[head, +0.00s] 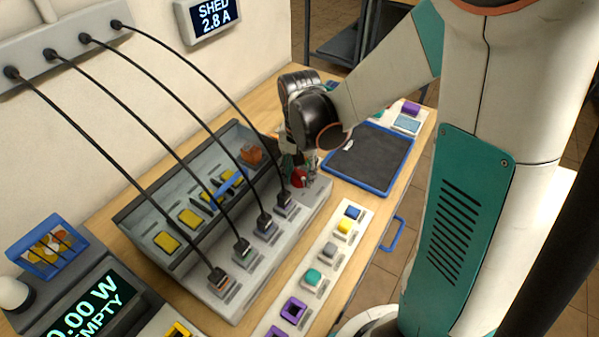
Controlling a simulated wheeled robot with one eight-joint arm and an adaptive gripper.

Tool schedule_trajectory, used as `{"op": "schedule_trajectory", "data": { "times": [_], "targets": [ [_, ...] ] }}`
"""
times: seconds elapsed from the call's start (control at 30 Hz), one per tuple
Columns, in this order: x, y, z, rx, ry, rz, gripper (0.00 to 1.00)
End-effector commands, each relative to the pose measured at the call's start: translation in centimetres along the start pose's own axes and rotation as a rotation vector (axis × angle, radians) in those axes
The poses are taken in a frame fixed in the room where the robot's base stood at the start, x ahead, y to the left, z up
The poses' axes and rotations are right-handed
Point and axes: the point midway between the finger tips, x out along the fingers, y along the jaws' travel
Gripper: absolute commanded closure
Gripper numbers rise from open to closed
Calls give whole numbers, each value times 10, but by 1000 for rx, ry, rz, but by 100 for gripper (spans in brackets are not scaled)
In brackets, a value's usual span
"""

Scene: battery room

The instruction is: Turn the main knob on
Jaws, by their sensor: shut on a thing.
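The main knob (299,179) shows as a small red part at the far right end of the grey panel. My gripper (297,167) reaches down over it from above and is shut on it. The gripper's fingers and wrist hide much of the knob, so I cannot tell which way it is turned. The grey panel (317,203) lies on the wooden bench, with several black cables plugged in along its front ledge.
A blue-edged dark mat (371,160) lies right of the panel. A strip with coloured blocks (313,276) runs along the bench front. A wall display (212,14) reads "SHED 2.8 A". A lower-left display (85,305) shows "EMPTY". Black cables (165,92) hang across the panel.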

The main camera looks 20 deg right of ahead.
Motion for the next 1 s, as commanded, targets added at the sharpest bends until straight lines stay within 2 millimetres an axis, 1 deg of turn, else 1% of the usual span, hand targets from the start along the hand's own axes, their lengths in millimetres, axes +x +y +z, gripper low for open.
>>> {"op": "schedule_trajectory", "data": {
  "times": [0.2, 0.4, 0.63, 1.0],
  "targets": [
    [0, 0, 0, 161, 0, 0, 86],
    [0, 0, 0, 263, 0, 0, 86],
    [0, 0, 0, 321, 0, 0, 86],
    [0, 0, 0, 335, 0, 0, 86]
  ]
}}
